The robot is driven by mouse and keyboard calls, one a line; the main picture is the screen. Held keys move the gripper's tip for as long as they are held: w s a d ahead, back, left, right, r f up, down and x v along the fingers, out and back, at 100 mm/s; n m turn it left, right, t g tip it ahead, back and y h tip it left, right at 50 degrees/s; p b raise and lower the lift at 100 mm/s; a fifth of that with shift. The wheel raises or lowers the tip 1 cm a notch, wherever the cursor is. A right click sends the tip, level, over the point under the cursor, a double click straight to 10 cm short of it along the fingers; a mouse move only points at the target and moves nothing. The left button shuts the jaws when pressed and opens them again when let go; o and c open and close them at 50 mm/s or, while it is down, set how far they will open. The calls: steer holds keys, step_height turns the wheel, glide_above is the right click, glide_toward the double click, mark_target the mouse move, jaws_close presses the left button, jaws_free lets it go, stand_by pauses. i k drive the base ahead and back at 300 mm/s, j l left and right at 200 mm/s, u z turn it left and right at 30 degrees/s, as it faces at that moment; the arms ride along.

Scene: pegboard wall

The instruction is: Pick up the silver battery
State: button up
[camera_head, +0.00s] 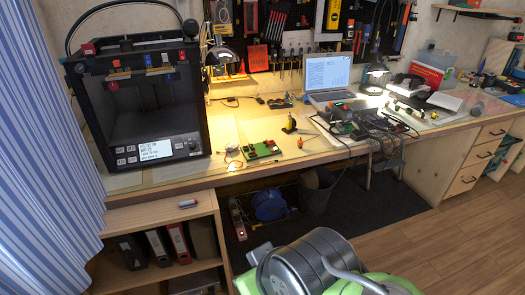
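A small cylinder (189,203) lies on its side on top of the low wooden shelf, near its right end. It looks silver-grey with a red part, and it is the closest match I see to the silver battery, but it is too small to be sure. Nothing touches it from above. Grey and green parts of my own body fill the bottom centre, below and to the right of the shelf. I cannot make out my gripper's fingers in this view.
The low shelf (140,214) holds several binders (178,243) below. A black 3D printer (138,100) stands behind it on the workbench (235,150). A striped curtain (45,140) hangs at the left. A dark bin (316,190) stands under the bench. The wooden floor (430,240) at the right is clear.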

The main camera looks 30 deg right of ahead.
mark_target(189, 202)
steer(key=i+u, duration=0.25)
steer(key=u, duration=0.15)
steer(key=i+l+u, duration=0.2)
steer(key=u, duration=0.25)
steer(key=i+l+u, duration=0.2)
steer(key=u, duration=0.2)
